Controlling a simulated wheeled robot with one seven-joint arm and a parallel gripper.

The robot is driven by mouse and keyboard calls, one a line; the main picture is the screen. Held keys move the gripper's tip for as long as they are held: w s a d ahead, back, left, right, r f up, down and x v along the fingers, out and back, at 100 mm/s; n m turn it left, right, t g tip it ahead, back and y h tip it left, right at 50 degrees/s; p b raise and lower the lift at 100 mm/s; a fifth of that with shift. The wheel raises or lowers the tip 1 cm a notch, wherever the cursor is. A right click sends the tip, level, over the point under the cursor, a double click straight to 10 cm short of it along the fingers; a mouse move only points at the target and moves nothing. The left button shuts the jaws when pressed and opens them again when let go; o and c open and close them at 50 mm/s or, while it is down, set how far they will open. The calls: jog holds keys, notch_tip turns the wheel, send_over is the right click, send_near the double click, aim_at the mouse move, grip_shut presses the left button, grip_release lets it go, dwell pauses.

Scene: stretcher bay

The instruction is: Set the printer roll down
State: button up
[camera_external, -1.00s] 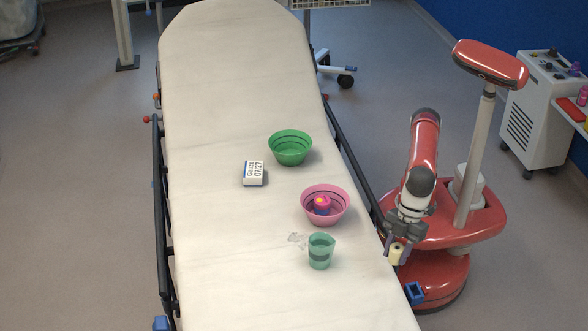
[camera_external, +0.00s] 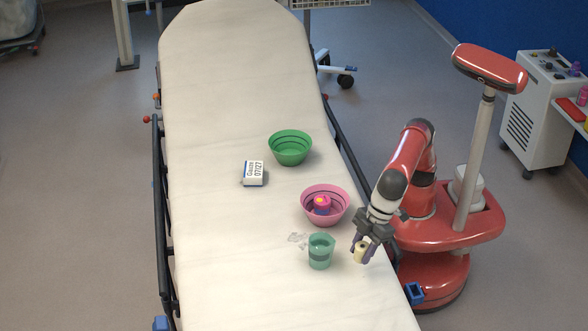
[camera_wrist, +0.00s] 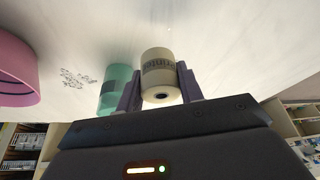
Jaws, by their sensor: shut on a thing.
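The printer roll (camera_external: 361,251) is a small cream cylinder, held between the two fingers of my gripper (camera_external: 364,250). My gripper is shut on it, over the right side of the stretcher's white sheet, just right of the green cup. In the wrist view the roll (camera_wrist: 159,76) shows a dark printed band and a dark core hole, with a purple finger of my gripper (camera_wrist: 160,88) on each side. I cannot tell whether the roll touches the sheet.
The green cup (camera_external: 320,257) stands close left of the roll. A pink bowl (camera_external: 343,212) with a purple-pink object inside, a green bowl (camera_external: 290,153) and a gauze box (camera_external: 253,173) lie farther up the stretcher (camera_external: 230,70). The sheet's lower part is clear.

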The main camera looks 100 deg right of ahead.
aim_at(359, 272)
jog(key=shift+f, duration=2.6)
jog(key=shift+f, duration=0.1)
jog(key=shift+f+b, duration=0.15)
jog(key=shift+b, duration=0.2)
jog(key=o, duration=1)
jog(key=shift+f+b, duration=0.1)
jog(key=shift+b, duration=0.35)
